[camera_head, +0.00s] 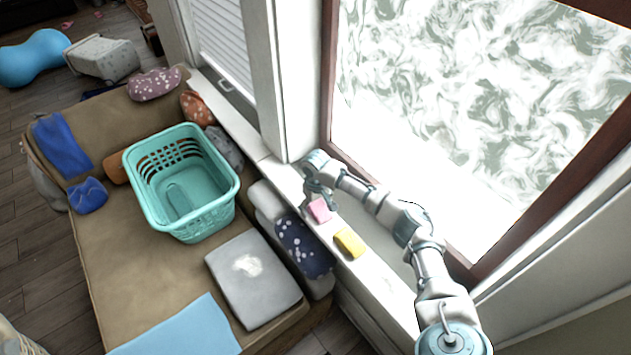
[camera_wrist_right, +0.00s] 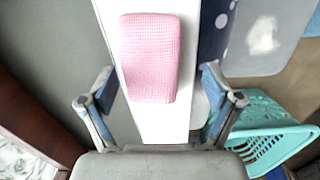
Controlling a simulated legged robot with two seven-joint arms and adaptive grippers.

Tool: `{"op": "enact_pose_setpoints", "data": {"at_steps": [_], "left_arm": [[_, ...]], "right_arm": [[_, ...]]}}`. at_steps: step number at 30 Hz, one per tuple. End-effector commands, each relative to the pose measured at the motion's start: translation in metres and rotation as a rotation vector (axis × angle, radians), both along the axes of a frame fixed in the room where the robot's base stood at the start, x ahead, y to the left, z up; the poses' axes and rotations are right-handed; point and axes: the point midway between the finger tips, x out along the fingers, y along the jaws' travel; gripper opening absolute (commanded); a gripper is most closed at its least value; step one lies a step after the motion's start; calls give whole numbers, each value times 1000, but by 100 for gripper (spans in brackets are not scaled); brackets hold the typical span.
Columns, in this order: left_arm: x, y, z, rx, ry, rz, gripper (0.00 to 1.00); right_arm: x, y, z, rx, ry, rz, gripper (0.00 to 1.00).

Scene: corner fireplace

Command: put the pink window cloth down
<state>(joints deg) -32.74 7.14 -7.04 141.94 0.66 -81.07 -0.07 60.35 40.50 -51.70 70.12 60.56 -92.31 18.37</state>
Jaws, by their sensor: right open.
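The pink window cloth (camera_head: 319,210) lies on the white window sill (camera_head: 384,291). In the right wrist view the cloth (camera_wrist_right: 150,57) is a flat, folded, waffle-textured block between and beyond my open fingers. My right gripper (camera_head: 318,190) is just above and behind the cloth at the sill, its fingers apart. In the wrist view the right gripper's fingers (camera_wrist_right: 160,88) stand to either side of the cloth with gaps, and neither seems to touch it. My left gripper is not in view.
A yellow cloth (camera_head: 350,242) lies on the sill near the pink one. A teal laundry basket (camera_head: 215,207) stands on the brown couch (camera_head: 120,245) below. A grey cushion (camera_head: 254,280) and dark spotted cushion (camera_head: 303,246) lie beside the sill. The framed window (camera_head: 480,100) rises behind it.

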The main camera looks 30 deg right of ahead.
Motion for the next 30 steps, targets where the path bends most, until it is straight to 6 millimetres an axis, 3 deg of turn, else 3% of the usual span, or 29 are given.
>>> {"op": "enact_pose_setpoints", "data": {"at_steps": [3, 5, 15, 21, 24, 26, 29, 30], "left_arm": [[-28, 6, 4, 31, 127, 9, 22], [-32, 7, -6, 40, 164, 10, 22], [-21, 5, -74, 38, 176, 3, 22], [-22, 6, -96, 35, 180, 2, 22], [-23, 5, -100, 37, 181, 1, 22], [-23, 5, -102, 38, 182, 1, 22], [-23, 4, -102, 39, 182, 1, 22], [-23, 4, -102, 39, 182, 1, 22]], "right_arm": [[1, -3, 29, 4, -4, -2, 90], [3, -4, 49, 6, -6, -2, 90], [4, -4, 135, 3, -3, -1, 90], [3, 0, 166, 0, -1, -1, 90], [3, 0, 169, 1, -1, 4, 90], [2, 6, 161, 1, -3, 23, 90], [-6, 34, 124, 4, -22, 98, 90], [-13, 52, 103, 9, -39, 143, 90]]}}
